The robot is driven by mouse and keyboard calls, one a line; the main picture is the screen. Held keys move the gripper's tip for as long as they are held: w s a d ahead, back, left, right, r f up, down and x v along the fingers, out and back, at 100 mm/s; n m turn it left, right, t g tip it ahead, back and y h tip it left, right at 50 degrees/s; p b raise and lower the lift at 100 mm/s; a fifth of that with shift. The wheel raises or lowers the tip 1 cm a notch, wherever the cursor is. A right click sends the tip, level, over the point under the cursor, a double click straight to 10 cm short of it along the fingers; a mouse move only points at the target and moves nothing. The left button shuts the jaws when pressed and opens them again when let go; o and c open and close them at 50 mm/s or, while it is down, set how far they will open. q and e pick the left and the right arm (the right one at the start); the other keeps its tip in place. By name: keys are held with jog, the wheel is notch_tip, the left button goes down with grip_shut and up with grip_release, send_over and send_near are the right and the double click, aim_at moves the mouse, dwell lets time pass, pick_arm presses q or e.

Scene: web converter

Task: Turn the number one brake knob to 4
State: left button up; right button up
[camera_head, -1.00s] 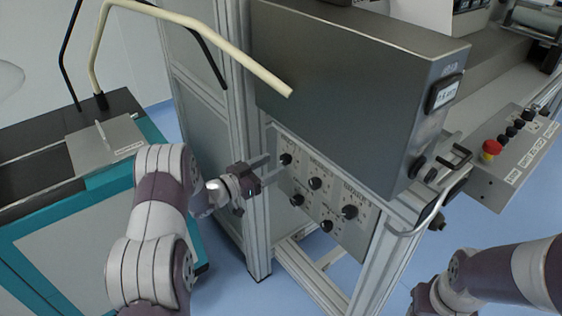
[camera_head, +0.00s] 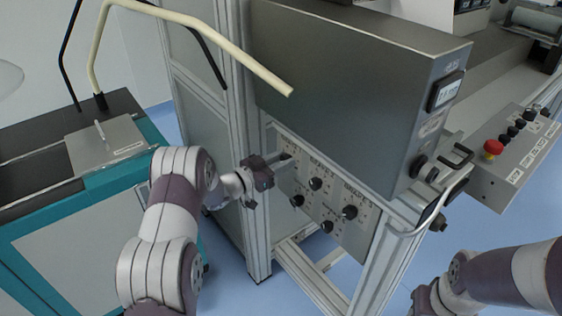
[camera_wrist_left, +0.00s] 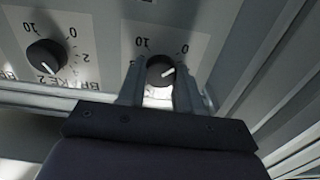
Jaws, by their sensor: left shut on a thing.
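The held brake knob (camera_wrist_left: 160,70) is round and black with a white pointer line. In the left wrist view it sits between the two fingers of my left gripper (camera_wrist_left: 160,92), which are shut on it. Its pointer points right and slightly up; 0 and 10 show above the knob, and the other numbers are hidden. In the head view my left gripper (camera_head: 286,162) reaches the upper left of the knob panel (camera_head: 345,235) and covers this knob. My right arm enters at the lower right; its fingers are not seen.
The BRAKE 2 knob (camera_wrist_left: 46,56) is beside the held knob in the wrist view. Several other black knobs are on the panel. A large grey box (camera_head: 350,90) overhangs it. A frame post (camera_head: 252,200) stands close to my left wrist. A red button (camera_head: 493,147) is at the right.

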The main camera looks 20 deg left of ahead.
pick_arm(q)
jog(key=shift+f, duration=0.1)
jog(key=shift+s+d+f+m+b, duration=0.1)
jog(key=shift+f+m+b, duration=0.05)
jog(key=shift+m+b, duration=4.8)
jog(key=shift+d+f+m+b, duration=0.1)
jog(key=shift+m+b, duration=4.15)
jog(key=shift+m, duration=1.4)
jog(key=o, duration=1)
jog(key=shift+r, duration=0.1)
jog(key=shift+o, duration=0.2)
jog(key=shift+a, duration=0.1)
